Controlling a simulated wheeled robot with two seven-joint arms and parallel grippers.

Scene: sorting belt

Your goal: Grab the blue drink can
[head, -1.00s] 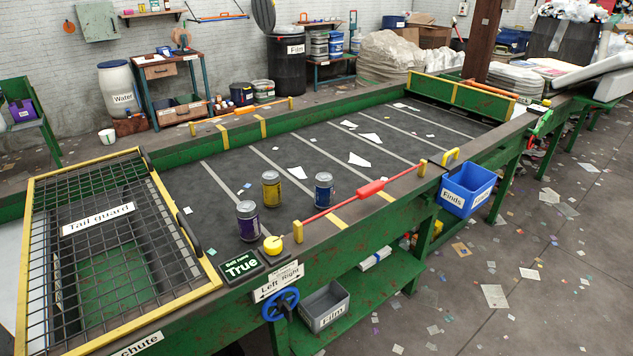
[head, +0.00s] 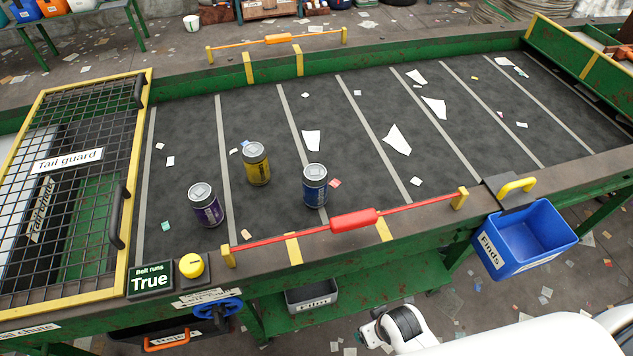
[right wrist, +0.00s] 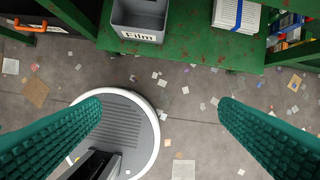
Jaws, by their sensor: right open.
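The blue can (head: 315,186) stands upright on the dark belt (head: 270,120), behind the red-handled rail. A yellow can (head: 256,164) stands to its left and a little farther back. A purple can (head: 206,206) stands farther left and nearer the front edge. My right gripper (right wrist: 160,105) shows in the right wrist view with two teal fingers wide apart and nothing between them. It is over the floor in front of the belt frame, away from the cans. My white right arm enters the head view at the bottom right. My left gripper is not in view.
A red-handled rail (head: 353,219) runs along the front edge, before the blue can. A blue Finds bin (head: 528,236) hangs at the right. A yellow mesh tail guard (head: 68,205) covers the left end. A grey Film bin (right wrist: 139,20) sits on the lower shelf. White scraps lie on the belt.

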